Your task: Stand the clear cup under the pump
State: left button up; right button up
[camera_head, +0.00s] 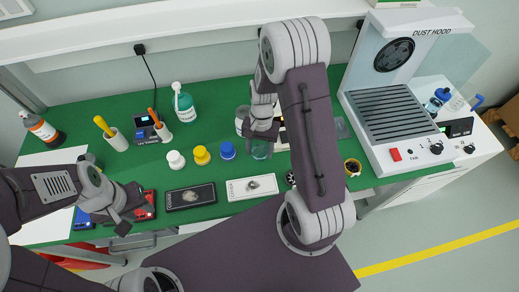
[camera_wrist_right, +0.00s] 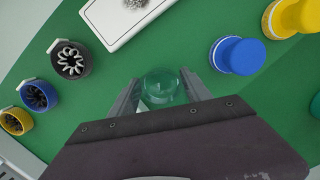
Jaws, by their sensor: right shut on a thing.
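The clear cup (camera_wrist_right: 160,88) sits between the two fingers of my right gripper (camera_wrist_right: 159,96) in the right wrist view, and the gripper is shut on it. In the head view the cup (camera_head: 261,151) shows just below my right gripper (camera_head: 262,132), over the green mat; I cannot tell whether it touches the mat.
White (camera_head: 176,159), yellow (camera_head: 201,154) and blue (camera_head: 227,150) capped pots stand left of the cup. The dust hood (camera_head: 400,90) stands right.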

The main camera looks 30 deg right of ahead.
jog(key=shift+f, duration=0.2)
jog(key=o, duration=1.5)
jog(key=shift+c, duration=0.2)
